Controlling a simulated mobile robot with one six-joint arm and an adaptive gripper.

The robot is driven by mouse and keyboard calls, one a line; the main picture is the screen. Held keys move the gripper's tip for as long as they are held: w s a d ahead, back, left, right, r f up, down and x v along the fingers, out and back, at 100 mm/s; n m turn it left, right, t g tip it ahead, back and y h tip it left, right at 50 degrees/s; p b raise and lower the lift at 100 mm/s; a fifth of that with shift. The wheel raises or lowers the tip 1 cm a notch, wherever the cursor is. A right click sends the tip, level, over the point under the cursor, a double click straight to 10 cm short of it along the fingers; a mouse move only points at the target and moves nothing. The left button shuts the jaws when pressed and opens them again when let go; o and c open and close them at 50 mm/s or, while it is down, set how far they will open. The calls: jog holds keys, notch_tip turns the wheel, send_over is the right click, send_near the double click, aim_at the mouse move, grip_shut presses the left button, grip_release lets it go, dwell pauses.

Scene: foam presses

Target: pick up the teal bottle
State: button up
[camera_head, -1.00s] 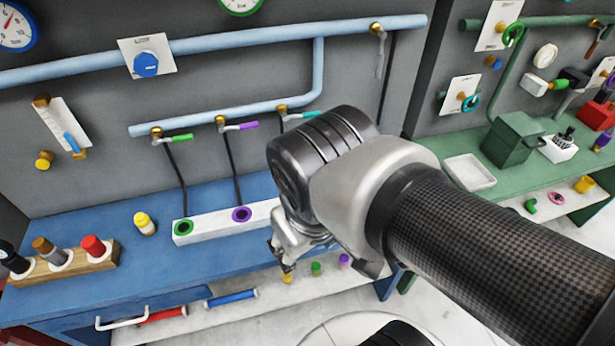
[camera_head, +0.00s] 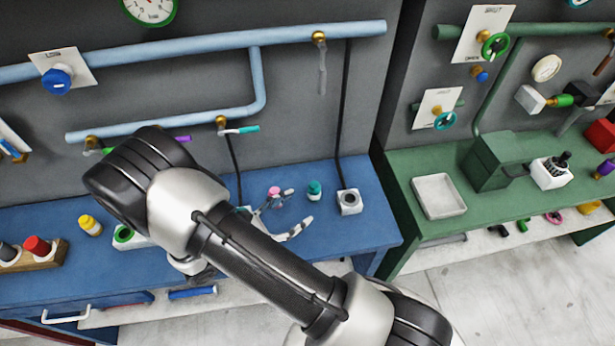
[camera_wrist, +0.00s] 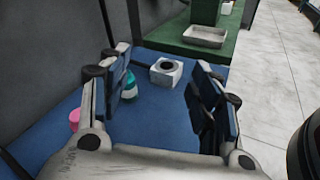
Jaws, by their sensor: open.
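The teal bottle (camera_head: 314,188) is small, with a white lower part, and stands upright on the blue bench. In the wrist view the teal bottle (camera_wrist: 129,88) is right beside my left finger, which partly hides it. My gripper (camera_head: 287,216) is open and empty in front of the bottle, with its fingers spread. In the wrist view the gap of my gripper (camera_wrist: 162,75) shows bare blue bench and a white block beyond. No finger is visibly closed on the bottle.
A pink-capped bottle (camera_head: 273,192) stands left of the teal one, close to my left finger. A white socket block (camera_head: 349,202) stands to the right. A yellow bottle (camera_head: 90,225) is farther left. The green bench (camera_head: 400,167) lies beyond a gap on the right.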

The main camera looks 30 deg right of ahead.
aim_at(311, 191)
jog(key=f+n+t, duration=0.2)
jog(key=f, duration=0.1)
jog(key=a+f+n+t, duration=0.1)
jog(key=f+n+t, duration=0.1)
jog(key=f, duration=0.1)
jog(key=a+f+n+t+p, duration=0.1)
jog(key=f+n+t, duration=0.1)
jog(key=f+n, duration=0.1)
jog(key=shift+a+f+t+y, duration=0.15)
jog(key=shift+t+y, duration=0.25)
jog(key=shift+f+n+t, duration=0.3)
jog(key=shift+f, duration=0.1)
jog(key=shift+w+d+f, duration=0.15)
jog(key=shift+d, duration=0.05)
jog(key=x, duration=1.1)
jog(key=shift+w+d, duration=0.2)
jog(key=shift+r+b+x, duration=0.2)
jog(key=shift+x, duration=1.15)
jog(key=shift+r+b+x, duration=0.15)
jog(key=shift+r+x, duration=0.05)
jog(key=shift+x, duration=1.15)
jog(key=shift+a, duration=0.1)
jog(key=c, duration=1.2)
